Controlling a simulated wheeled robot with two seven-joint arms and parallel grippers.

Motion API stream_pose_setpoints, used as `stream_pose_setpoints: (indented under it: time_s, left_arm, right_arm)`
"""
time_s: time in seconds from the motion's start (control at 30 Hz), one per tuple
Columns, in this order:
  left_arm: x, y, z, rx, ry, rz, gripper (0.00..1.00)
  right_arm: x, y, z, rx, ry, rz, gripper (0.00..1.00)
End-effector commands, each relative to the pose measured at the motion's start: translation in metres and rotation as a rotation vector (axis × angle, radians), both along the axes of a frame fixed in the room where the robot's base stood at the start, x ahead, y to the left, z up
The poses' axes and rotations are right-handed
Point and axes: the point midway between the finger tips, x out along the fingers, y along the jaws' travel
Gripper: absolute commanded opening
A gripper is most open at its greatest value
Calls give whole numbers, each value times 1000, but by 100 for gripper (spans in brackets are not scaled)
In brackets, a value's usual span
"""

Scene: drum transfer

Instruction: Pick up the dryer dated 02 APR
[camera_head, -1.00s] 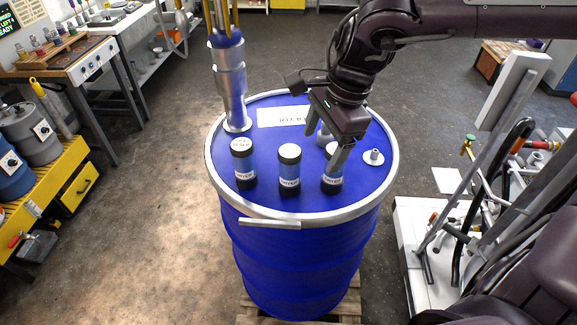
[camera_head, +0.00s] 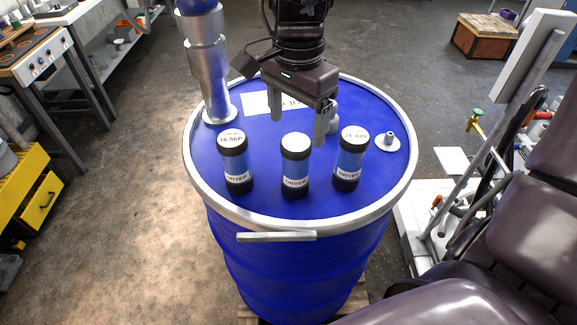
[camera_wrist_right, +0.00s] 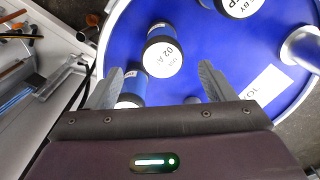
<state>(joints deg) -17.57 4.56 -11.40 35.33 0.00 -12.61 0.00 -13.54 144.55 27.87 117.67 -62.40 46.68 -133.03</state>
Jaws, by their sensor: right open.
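Three dark-capped dryers with blue bodies stand upright in a row on the blue drum. The middle dryer (camera_head: 295,165) shows a cap reading "02 A…" in the right wrist view (camera_wrist_right: 163,54), the rest cut off. The left dryer (camera_head: 234,162) reads 16 SEP. The right dryer (camera_head: 350,160) seems to read 24 JUN; it is partly hidden in the wrist view (camera_wrist_right: 131,97). My right gripper (camera_head: 299,120) is open and empty, pointing down above the lid just behind the middle dryer, apart from it. In the wrist view, its fingers (camera_wrist_right: 161,76) straddle the line toward that dryer. My left gripper is not in view.
The drum (camera_head: 300,260) has a raised metal rim. A metal pump tube (camera_head: 209,75) rises at its back left. A white label (camera_head: 262,103), a small fitting (camera_head: 388,142) and a grey bung (camera_head: 333,123) are behind the dryers. A white cart (camera_head: 410,215) stands right.

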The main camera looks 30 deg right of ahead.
Motion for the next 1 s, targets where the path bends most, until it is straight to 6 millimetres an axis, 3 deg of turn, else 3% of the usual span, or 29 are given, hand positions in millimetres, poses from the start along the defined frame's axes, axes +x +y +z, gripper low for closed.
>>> stream_pose_setpoints:
  time_s: [0.1, 0.3, 0.63, 0.97, 1.0]
  left_arm:
    - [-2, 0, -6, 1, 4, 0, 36]
    - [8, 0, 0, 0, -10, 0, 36]
    - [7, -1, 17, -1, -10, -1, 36]
    - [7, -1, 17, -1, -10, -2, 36]
    - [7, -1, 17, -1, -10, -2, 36]
  right_arm:
    - [0, 0, -11, 0, 2, 1, 76]
    - [-1, 0, -31, 1, 5, 1, 76]
    - [-2, -2, -75, 1, 5, 0, 76]
    - [-1, -2, -83, 1, 0, 0, 76]
    - [-1, -2, -83, 1, 0, 0, 71]
